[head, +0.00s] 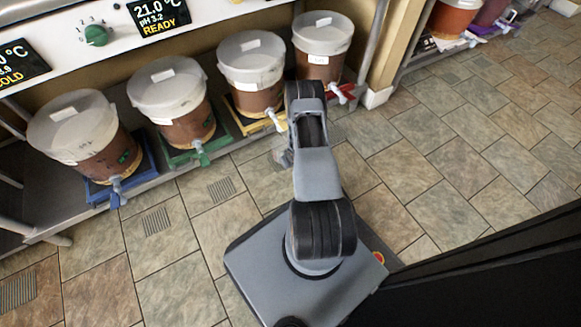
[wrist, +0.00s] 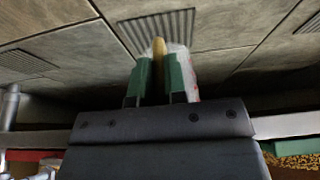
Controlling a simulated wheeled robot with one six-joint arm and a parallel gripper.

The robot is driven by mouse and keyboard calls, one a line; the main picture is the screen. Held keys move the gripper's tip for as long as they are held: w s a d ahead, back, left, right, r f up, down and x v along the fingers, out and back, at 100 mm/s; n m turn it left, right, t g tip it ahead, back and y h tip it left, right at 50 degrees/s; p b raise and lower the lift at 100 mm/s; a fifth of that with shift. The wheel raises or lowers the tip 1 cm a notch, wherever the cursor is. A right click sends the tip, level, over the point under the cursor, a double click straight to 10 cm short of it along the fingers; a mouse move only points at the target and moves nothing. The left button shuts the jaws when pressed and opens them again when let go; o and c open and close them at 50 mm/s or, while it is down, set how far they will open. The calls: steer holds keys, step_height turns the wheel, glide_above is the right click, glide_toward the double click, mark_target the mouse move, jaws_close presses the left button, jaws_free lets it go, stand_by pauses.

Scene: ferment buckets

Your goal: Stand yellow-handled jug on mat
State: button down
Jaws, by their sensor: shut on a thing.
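In the wrist view my gripper (wrist: 161,82) has its green fingers closed around the yellow handle (wrist: 158,52) of the jug. The jug's pale, whitish body (wrist: 183,62) shows behind and right of the fingers, with small reddish marks on its side. Most of the jug is hidden by the fingers and the gripper body. Tiled floor lies behind it. In the head view my arm reaches toward the shelf and hides most of the gripper and jug. I cannot tell which mat the task means; coloured mats show under the buckets: blue (head: 98,194), green (head: 178,157), yellow (head: 240,124).
Several lidded brown buckets (head: 187,120) with taps stand in a row on the low shelf. A red tap or mat piece (head: 344,92) shows at the right bucket. A post (head: 375,60) stands right of them. The tiled floor (head: 470,150) to the right is clear.

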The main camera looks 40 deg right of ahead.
steer(key=shift+d+f, duration=0.15)
steer(key=shift+f, duration=0.15)
steer(key=shift+w+d+f+b, duration=0.1)
steer(key=shift+d+f+b, duration=0.1)
steer(key=shift+f+b, duration=1.15)
steer(key=shift+f+p, duration=0.35)
steer(key=shift+f, duration=0.1)
steer(key=c, duration=1.2)
jaws_free()
steer(key=shift+o, duration=0.2)
steer(key=shift+r, duration=0.1)
steer(key=p+v, duration=0.5)
steer(key=v, duration=0.7)
steer(key=shift+p, duration=0.4)
steer(key=shift+r, duration=0.15)
